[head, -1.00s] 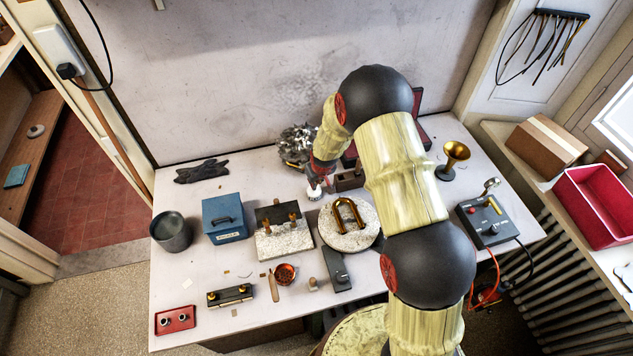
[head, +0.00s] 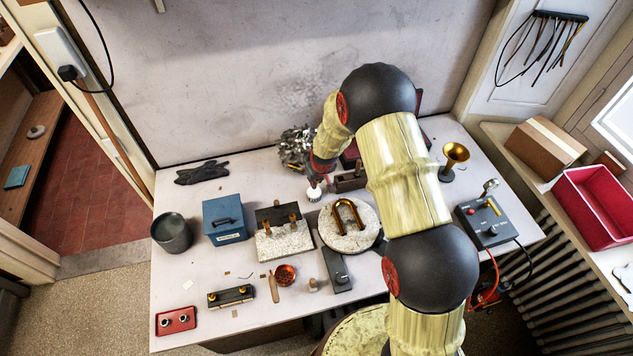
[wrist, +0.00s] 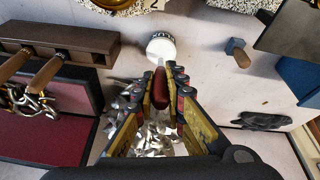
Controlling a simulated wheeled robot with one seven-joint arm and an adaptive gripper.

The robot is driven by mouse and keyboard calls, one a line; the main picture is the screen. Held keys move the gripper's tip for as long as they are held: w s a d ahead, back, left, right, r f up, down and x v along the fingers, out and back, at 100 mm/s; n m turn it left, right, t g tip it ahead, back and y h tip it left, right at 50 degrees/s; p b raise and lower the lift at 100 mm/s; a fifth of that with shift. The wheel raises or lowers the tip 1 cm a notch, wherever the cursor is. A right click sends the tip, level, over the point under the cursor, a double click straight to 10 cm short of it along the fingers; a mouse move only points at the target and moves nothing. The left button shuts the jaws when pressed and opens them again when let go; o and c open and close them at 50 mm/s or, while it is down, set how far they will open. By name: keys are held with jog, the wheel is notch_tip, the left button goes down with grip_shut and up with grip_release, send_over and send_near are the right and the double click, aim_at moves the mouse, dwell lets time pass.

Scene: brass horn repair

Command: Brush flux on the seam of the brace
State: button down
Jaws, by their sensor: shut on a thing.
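My gripper (wrist: 161,84) is shut on a brush with a dark red handle (wrist: 160,98). The brush points at a white flux jar (wrist: 161,46) in the wrist view; its bristle end meets the jar's outline, and I cannot tell whether it is inside. In the head view the jar (head: 314,195) stands at the back of the bench, just below my gripper (head: 319,180). A bent brass U-shaped tube (head: 338,214) lies on a round pale pad (head: 357,236). A pale block (head: 284,244) beside it carries a dark plate with small brass pieces. I cannot tell which piece is the brace.
A dark rack (wrist: 62,40) with wooden-handled tools stands close beside my gripper. Crumpled metal (wrist: 155,135) lies under the fingers in the wrist view. A blue box (head: 223,222), a grey pot (head: 172,232) and a brass bell (head: 455,153) stand on the bench.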

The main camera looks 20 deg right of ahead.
jog(key=shift+r+p, duration=0.95)
jog(key=shift+r, duration=1.7)
jog(key=shift+f, duration=0.1)
